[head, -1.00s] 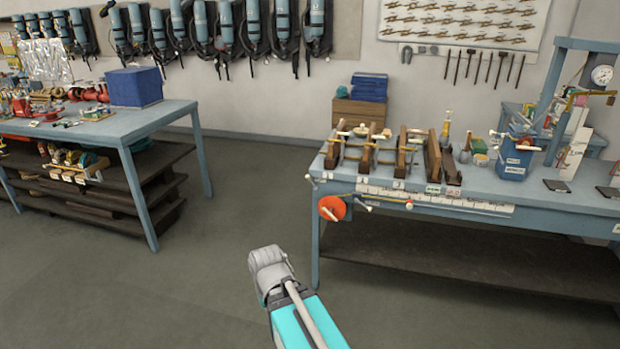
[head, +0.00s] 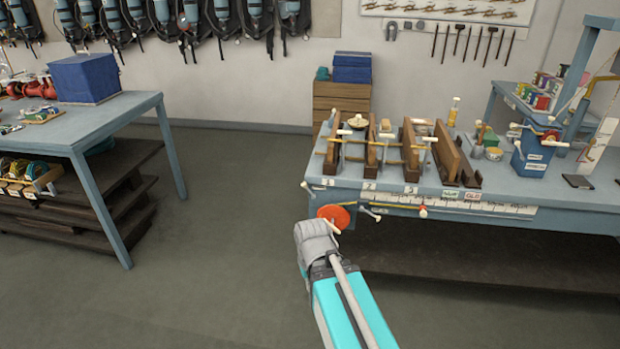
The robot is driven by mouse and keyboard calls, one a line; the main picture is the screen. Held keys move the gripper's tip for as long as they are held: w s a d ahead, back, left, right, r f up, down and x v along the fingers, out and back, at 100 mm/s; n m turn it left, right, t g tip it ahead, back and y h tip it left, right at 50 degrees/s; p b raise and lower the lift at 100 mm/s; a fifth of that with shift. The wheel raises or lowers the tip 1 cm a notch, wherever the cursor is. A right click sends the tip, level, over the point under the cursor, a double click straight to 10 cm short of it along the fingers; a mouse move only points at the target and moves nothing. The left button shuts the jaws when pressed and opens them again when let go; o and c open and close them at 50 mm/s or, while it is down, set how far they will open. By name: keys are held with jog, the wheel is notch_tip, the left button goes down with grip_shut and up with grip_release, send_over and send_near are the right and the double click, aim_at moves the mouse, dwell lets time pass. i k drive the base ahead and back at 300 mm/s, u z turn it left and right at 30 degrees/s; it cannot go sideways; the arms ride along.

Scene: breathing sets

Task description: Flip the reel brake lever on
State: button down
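A red reel disc (head: 337,216) with a pale crank handle (head: 332,227) is mounted on the front edge of the right workbench (head: 450,190). A small pale-ended lever (head: 370,213) sticks out just right of the disc. Another small pale lever (head: 307,188) is at the bench's left corner. I cannot tell which of these is the brake lever. The grey end of my arm, with my gripper (head: 313,232), shows in front of and just below the disc, seemingly apart from it. Its fingers cannot be made out, and I see nothing held.
Wooden frames (head: 390,155) with a yellow rod stand on the bench above the reel. A yellow rod with a red piece (head: 422,211) runs along the bench front. A left table (head: 110,118) carries a blue box (head: 84,78). The floor (head: 235,210) between them is clear.

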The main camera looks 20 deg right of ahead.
aim_at(304, 184)
jog(key=i, duration=0.9)
jog(key=u, duration=0.3)
